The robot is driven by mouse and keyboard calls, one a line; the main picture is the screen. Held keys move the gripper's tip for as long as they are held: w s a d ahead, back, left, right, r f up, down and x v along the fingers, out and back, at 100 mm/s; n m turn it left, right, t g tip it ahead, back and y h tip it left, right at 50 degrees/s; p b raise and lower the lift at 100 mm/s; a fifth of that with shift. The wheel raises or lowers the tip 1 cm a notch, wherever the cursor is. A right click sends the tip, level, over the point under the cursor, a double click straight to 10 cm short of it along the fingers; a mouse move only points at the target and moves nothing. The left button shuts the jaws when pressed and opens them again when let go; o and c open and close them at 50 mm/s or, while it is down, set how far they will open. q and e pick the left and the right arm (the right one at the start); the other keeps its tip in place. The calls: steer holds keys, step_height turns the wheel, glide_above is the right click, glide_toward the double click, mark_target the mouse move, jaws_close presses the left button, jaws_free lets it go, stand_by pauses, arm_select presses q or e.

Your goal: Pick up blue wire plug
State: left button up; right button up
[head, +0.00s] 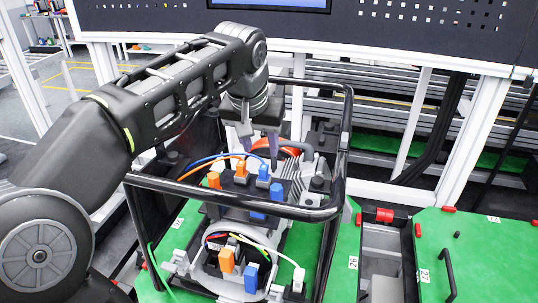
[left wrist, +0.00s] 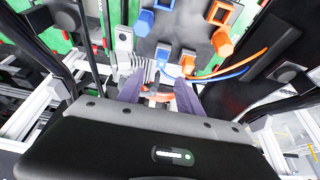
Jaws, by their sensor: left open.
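The blue wire plug (head: 264,172) sits upright on the dark block of the pallet fixture, with a blue wire arching left from it. In the left wrist view the blue plug (left wrist: 163,53) lies just beyond the fingertips, beside an orange plug (left wrist: 187,63). My left gripper (head: 260,153) points down, open and empty, just above and behind the blue plug in the head view. Its two fingers (left wrist: 160,82) stand apart in the left wrist view. I see no contact with the plug. My right gripper is not in view.
A black tubular frame (head: 235,208) surrounds the fixture closely. Other blue and orange plugs stand around it, and a lower round housing (head: 190,265) holds more. The green pallet (head: 335,260) has free surface at right. A neighbouring green pallet (head: 480,265) carries a black handle.

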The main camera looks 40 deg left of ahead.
mark_target(264, 167)
arm_select(q)
steer(key=shift+s, duration=0.3)
steer(key=shift+w, duration=0.1)
steer(key=shift+x, duration=1.25)
steer(key=shift+w+f+p, duration=0.1)
steer(key=shift+f+p, duration=0.2)
steer(key=shift+p, duration=0.05)
steer(key=p+x, duration=0.1)
steer(key=x, duration=0.2)
steer(key=shift+f, duration=0.3)
steer(key=shift+w+a+f, duration=0.15)
steer(key=shift+w+f, duration=0.05)
steer(key=shift+f, duration=0.3)
steer(key=shift+c, duration=0.4)
